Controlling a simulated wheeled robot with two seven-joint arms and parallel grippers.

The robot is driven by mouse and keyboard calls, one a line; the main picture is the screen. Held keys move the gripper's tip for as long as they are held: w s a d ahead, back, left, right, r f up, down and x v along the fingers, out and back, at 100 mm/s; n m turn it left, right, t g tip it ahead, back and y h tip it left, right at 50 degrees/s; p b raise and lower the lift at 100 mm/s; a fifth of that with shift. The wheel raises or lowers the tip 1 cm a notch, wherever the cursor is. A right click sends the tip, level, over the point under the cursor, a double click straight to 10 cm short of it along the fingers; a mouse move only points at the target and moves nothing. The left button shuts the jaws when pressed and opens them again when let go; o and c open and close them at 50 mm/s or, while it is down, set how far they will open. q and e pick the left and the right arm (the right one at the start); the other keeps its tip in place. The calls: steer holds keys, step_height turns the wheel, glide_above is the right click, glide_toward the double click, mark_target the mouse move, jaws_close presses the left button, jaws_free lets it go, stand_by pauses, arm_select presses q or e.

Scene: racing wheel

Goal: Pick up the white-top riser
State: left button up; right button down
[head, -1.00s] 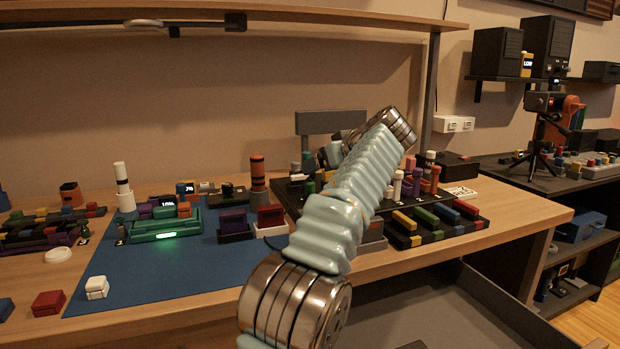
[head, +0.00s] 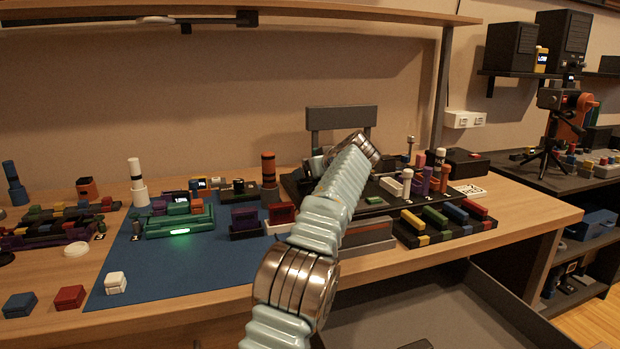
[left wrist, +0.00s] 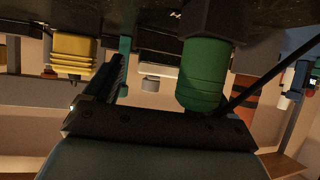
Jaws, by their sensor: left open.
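Several upright pieces with pale tops stand on the black tray (head: 378,206) in the head view. One has a white top (head: 440,153) at the tray's right, and a white piece (head: 407,182) stands left of it. I cannot tell which is the white-top riser. My left arm reaches over the tray, and its gripper is mostly hidden behind the wrist there. In the left wrist view, my left gripper (left wrist: 172,80) is open, its dark fingers spread. My right gripper is not in view.
A yellow ribbed piece (left wrist: 74,52) is left of the fingers in the left wrist view. In the head view, a colored block rack (head: 445,231) sits at the front right. A blue mat (head: 165,275) lies left, and an open drawer (head: 400,310) is below the desk.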

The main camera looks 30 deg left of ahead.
arm_select(q)
steer(key=c, duration=1.1)
steer(key=shift+r, duration=0.1)
